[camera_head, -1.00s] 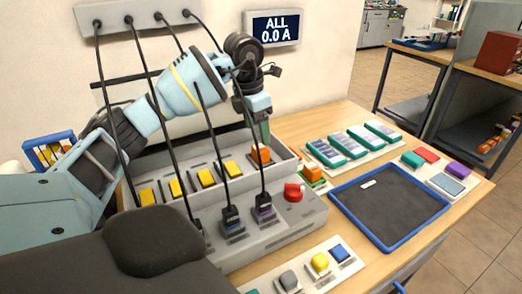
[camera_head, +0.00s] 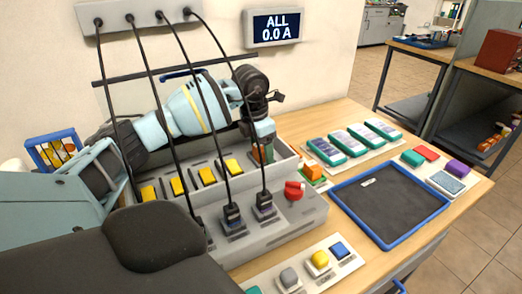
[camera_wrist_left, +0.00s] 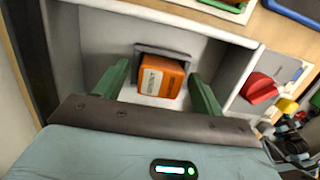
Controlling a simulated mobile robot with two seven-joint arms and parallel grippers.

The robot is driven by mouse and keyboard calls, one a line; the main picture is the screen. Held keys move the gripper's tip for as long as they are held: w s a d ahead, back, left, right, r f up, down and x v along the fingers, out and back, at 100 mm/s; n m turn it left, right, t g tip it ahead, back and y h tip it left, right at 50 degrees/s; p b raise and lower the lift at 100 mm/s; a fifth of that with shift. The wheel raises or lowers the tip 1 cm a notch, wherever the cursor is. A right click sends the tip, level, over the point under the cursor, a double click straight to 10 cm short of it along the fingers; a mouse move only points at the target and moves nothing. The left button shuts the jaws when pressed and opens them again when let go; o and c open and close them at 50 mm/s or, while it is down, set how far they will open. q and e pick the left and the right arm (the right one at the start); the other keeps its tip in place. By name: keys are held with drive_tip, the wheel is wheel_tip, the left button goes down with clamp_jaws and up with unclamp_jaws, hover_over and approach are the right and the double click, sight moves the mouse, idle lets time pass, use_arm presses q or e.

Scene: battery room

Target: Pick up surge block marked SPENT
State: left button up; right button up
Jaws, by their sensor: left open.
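An orange block (camera_wrist_left: 160,75) sits in the end bay of a grey rack (camera_wrist_left: 100,27). Dark lettering on its face looks like SPENT. My left gripper (camera_head: 262,152) is down at that bay in the head view, where it hides most of the block. In the left wrist view its two green fingers (camera_wrist_left: 161,80) stand apart, one on each side of the block, with a gap on both sides. Another orange block (camera_head: 313,171) stands on a green-edged tray right of the rack. My right gripper is out of view.
Yellow blocks (camera_head: 205,177) fill other bays. Black cables hang from a wall box (camera_head: 140,17) to plugs (camera_head: 232,218) before the rack, crossing in front of my left arm. A red knob (camera_head: 294,190) stands beside them. A blue-rimmed tray (camera_head: 392,206) lies mostly empty at right.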

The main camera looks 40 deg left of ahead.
sight(261, 146)
use_arm(q)
drive_tip(key=c, duration=1.1)
drive_tip(key=shift+r, duration=0.15)
wheel_tip(261, 146, up, 10)
drive_tip(key=shift+f, duration=0.1)
